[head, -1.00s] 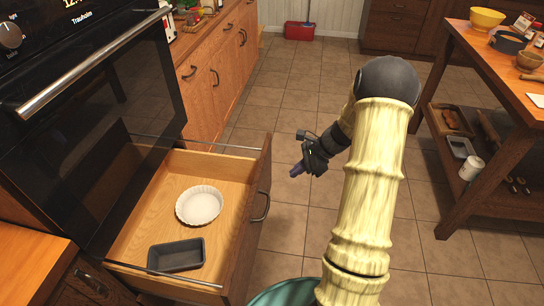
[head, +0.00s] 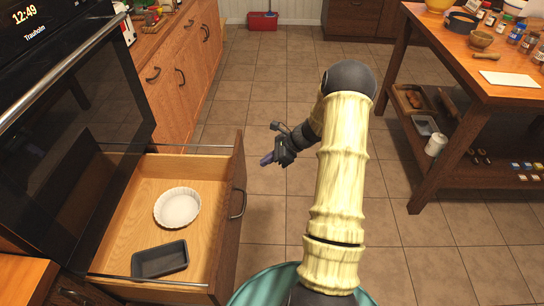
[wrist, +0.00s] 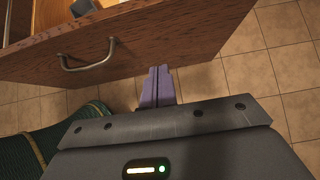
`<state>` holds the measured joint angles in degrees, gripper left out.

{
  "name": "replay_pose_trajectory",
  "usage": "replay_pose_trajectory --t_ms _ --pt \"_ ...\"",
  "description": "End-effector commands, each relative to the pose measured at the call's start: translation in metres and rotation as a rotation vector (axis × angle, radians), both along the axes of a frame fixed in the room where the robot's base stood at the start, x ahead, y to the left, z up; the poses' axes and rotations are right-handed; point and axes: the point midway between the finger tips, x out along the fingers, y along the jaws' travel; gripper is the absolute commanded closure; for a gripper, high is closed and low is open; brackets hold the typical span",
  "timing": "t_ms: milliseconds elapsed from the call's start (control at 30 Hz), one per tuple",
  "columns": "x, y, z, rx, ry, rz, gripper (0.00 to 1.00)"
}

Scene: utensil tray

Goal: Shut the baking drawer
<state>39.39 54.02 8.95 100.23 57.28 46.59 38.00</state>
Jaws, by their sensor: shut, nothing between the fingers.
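The baking drawer (head: 228,215) is pulled out under the oven. It holds a white fluted dish (head: 177,208) and a dark loaf tin (head: 160,260). A metal handle (head: 238,204) is on its front. My gripper (head: 266,159) is shut and empty, to the right of the drawer front near its far end, apart from it in the head view. In the wrist view the purple fingertips (wrist: 158,72) are together beside the lower edge of the wooden front (wrist: 150,45), to the right of the handle (wrist: 88,62). Whether they touch the front I cannot tell.
The oven (head: 70,130) stands above and behind the drawer. Wooden cabinets (head: 175,80) continue beyond it. A wooden table (head: 490,70) with bowls and jars stands at the right.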

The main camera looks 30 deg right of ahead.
Motion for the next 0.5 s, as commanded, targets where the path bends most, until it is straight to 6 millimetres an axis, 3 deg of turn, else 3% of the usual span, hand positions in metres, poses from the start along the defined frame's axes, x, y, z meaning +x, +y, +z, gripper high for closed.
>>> replay_pose_trajectory --t_ms 267,500 --pt "0.018 0.032 -0.037 0.001 0.001 0.003 1.0" --pt "0.035 0.06 -0.036 -0.002 -0.001 0.003 1.0"
